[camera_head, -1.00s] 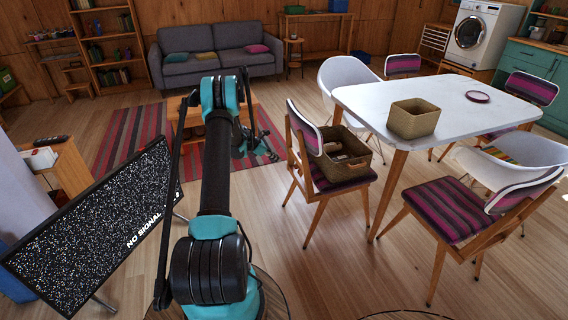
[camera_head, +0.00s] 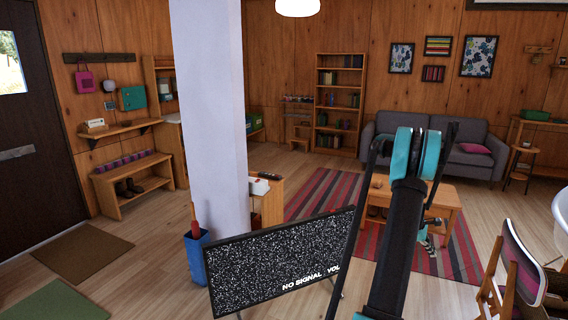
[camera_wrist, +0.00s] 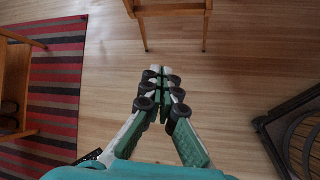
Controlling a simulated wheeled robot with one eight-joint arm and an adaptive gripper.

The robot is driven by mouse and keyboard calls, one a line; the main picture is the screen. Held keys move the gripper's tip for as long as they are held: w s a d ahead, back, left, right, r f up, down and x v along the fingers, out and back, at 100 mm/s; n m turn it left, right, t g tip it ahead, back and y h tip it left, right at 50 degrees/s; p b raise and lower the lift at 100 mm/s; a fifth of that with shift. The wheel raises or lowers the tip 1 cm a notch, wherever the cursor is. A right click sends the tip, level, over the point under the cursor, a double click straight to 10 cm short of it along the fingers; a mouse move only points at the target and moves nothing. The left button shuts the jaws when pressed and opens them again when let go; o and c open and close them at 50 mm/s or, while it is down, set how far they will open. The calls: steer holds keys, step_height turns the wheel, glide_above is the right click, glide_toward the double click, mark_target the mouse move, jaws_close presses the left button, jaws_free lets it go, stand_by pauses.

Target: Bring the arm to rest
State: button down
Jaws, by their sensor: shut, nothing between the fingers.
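My gripper (camera_wrist: 160,78) is shut and empty in the wrist view, its green and white fingers meeting over bare wooden floor. In the head view my black and teal arm (camera_head: 394,245) rises from the bottom edge to a raised joint in front of the sofa. The gripper end is mostly hidden behind the arm there, so its exact pose is hard to tell.
A TV (camera_head: 272,262) stands left of my arm, beside a white pillar (camera_head: 212,130). A coffee table (camera_head: 446,202) stands on a striped rug (camera_head: 318,190) beyond the arm. A chair (camera_head: 522,262) is at the right. Open floor (camera_wrist: 225,75) lies beneath the gripper.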

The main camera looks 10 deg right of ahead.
steer(key=s+a+r+m+t+y, duration=0.15)
steer(key=a+r, duration=0.25)
steer(key=a, duration=0.6)
steer(key=s+a+r+m+t, duration=0.15)
steer(key=a+r, duration=0.25)
steer(key=a, duration=0.7)
steer(key=s+a+r+m+t+y, duration=0.1)
steer(key=a+r+m, duration=0.15)
steer(key=a, duration=0.75)
steer(key=s+a+f+m+t+y, duration=0.1)
steer(key=s+a+m+y, duration=0.3)
steer(key=s+a, duration=1.3)
steer(key=a+t, duration=0.1)
steer(key=a, duration=0.3)
steer(key=shift+s+a+f, duration=0.15)
steer(key=shift+s, duration=0.15)
steer(key=shift+y, duration=0.25)
